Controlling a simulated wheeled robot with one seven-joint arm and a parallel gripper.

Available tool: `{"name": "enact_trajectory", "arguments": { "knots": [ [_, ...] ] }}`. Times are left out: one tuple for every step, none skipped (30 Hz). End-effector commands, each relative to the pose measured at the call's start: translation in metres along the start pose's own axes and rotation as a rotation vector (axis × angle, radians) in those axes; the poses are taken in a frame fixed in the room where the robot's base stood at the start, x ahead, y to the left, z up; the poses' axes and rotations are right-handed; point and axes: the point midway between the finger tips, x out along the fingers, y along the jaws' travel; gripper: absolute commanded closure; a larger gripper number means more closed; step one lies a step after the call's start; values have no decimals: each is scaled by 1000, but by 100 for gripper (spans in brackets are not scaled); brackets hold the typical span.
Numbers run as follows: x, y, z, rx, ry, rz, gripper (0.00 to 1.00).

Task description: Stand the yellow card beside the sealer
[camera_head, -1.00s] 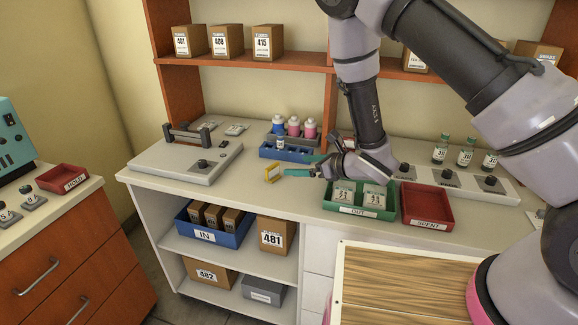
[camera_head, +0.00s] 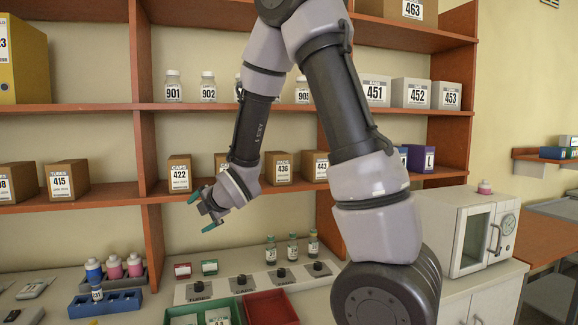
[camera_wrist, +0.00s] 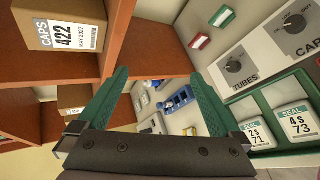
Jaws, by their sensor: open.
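My gripper (camera_head: 206,212) is open, with green fingers, and is raised in front of the lower shelf, above the worktop. It holds nothing in the wrist view (camera_wrist: 158,78). The pale device with a dark bar, which looks like the sealer (camera_head: 27,315), is cut off at the lower left corner of the head view.
A blue rack (camera_head: 105,305) with bottles behind it stands left on the worktop. The green tray (camera_head: 172,316) and red tray (camera_head: 270,308) are in front of the knobs. Shelf boxes, including CAPS 422 (camera_head: 180,174), are close to my gripper. A white oven (camera_head: 465,232) is at the right.

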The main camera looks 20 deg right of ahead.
Motion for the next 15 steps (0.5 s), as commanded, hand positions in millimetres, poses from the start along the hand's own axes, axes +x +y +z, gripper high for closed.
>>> {"name": "enact_trajectory", "arguments": {
  "knots": [
    [-23, 11, 24, 175, -39, -17, 0],
    [-36, 13, 34, 282, -59, -33, 0],
    [-53, 15, 47, 423, -86, -53, 0],
    [-66, 17, 55, 529, -105, -66, 0],
    [-80, 18, 63, 634, -124, -79, 0],
    [-100, 18, 72, 774, -150, -92, 0],
    [-114, 18, 78, 878, -169, -102, 0],
    [-130, 18, 83, 981, -188, -110, 0],
    [-150, 17, 88, 1117, -214, -120, 0],
    [-166, 16, 90, 1219, -232, -126, 0],
    [-181, 14, 91, 1320, -251, -133, 0],
    [-202, 12, 92, 1453, -276, -139, 0],
    [-218, 9, 91, 1551, -295, -143, 0],
    [-233, 7, 90, 1648, -314, -146, 0],
    [-252, 4, 87, 1771, -339, -150, 0]
  ]
}}
